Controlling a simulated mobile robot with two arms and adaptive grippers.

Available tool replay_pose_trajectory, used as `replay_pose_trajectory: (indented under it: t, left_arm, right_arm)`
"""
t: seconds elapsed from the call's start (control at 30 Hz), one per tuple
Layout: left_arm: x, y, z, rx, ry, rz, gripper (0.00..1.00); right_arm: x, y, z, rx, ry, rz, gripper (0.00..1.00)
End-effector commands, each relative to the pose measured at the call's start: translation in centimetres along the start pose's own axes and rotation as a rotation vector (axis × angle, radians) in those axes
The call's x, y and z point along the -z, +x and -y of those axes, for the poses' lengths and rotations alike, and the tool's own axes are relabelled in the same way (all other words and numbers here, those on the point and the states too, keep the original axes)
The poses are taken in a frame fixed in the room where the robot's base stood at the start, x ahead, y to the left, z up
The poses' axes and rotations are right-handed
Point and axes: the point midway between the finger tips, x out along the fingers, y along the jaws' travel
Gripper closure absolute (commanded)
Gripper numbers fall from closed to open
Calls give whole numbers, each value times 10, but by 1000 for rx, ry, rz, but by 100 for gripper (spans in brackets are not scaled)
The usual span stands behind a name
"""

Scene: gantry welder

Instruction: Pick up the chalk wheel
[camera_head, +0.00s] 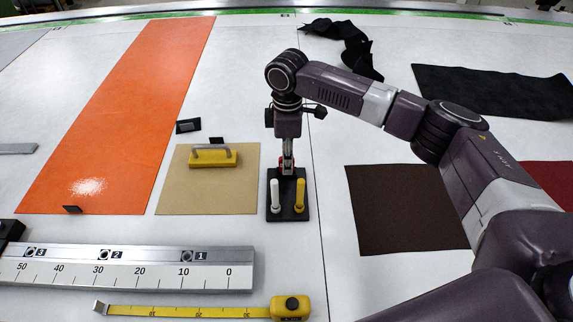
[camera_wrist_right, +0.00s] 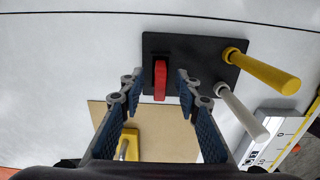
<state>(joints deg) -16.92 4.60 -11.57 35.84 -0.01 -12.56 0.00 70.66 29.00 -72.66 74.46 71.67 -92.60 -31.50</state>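A small red piece, which appears to be the chalk wheel (camera_wrist_right: 160,82), stands on a black holder plate (camera_head: 275,213). The plate also carries an upright white stick (camera_head: 275,193) and a yellow stick (camera_head: 300,192). In the head view the red piece (camera_head: 287,170) is partly hidden by my right gripper (camera_head: 287,158), which points down over the plate's back part. In the right wrist view my right gripper (camera_wrist_right: 160,77) is open, one finger on each side of the red piece, with gaps on both sides. My left gripper is not in view.
A yellow block with a grey handle (camera_head: 213,157) lies on a tan sheet (camera_head: 180,196) left of the plate. A ruler (camera_head: 125,270) and yellow tape measure (camera_head: 290,307) lie in front. Orange (camera_head: 125,110), brown (camera_head: 400,210) and black (camera_head: 490,92) sheets lie around.

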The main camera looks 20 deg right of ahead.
Motion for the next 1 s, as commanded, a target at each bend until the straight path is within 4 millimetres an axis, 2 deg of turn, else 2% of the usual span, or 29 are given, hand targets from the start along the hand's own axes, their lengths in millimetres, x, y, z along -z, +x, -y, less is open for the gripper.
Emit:
replay_pose_trajectory:
  t: [0.1, 0.37, 0.77, 1.0]
  left_arm:
    - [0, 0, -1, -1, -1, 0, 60]
    - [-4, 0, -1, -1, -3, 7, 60]
    - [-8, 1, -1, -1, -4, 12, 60]
    - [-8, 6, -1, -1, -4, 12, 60]
  right_arm:
    - [0, 0, 0, 0, 0, 0, 71]
    - [0, 0, 0, 0, 0, 0, 99]
    - [0, -1, 0, 0, 0, -1, 100]
    - [1, -20, -1, -2, -1, -2, 100]
